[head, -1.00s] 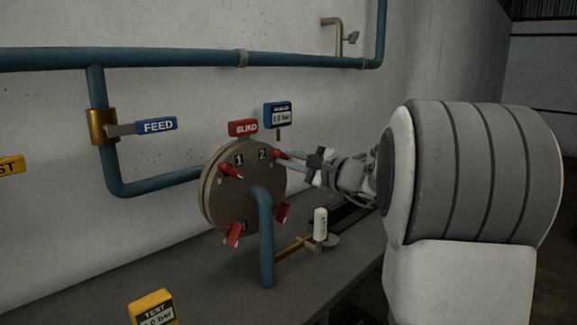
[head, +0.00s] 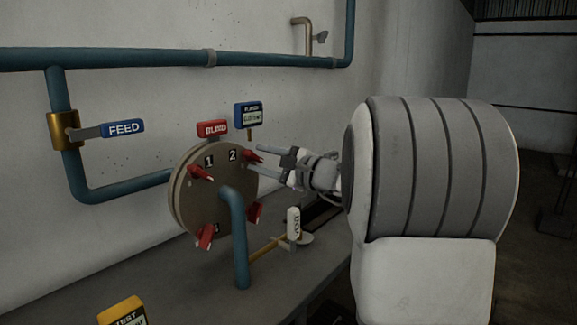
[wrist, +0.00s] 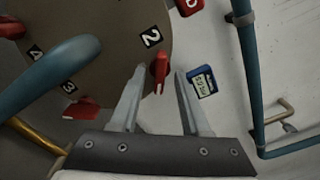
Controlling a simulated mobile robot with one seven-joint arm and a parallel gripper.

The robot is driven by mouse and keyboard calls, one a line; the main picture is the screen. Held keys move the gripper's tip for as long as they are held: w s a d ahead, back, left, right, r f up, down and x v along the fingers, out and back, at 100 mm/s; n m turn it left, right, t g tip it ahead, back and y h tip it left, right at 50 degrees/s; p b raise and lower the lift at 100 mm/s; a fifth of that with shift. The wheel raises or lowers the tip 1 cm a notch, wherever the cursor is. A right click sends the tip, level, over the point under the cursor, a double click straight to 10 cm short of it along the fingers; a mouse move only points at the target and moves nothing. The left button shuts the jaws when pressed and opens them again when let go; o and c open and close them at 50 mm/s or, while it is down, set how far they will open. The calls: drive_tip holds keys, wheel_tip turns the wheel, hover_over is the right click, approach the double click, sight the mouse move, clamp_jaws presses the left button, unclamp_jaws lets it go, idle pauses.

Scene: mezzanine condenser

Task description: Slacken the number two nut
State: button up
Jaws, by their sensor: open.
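The number two nut (head: 252,156) is a red winged piece next to the "2" label on the round grey-brown cover (head: 181,196). In the wrist view the nut (wrist: 160,70) shows between my fingertips, with a gap on both sides. My gripper (head: 255,157) is open and empty, reaching in from the right with one finger above the nut and one below. In the wrist view my gripper (wrist: 160,73) has its fingers apart. I cannot tell how deep the nut sits between them.
Other red nuts (head: 201,173) ring the cover. A blue pipe (head: 239,240) rises in front of it. A white VENT handle (head: 294,222) is below my gripper. A FEED lever (head: 122,128) is at left.

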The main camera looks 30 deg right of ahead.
drive_tip(key=p+v, duration=0.2)
drive_tip(key=v, duration=1.4)
drive_tip(key=shift+s, duration=0.3)
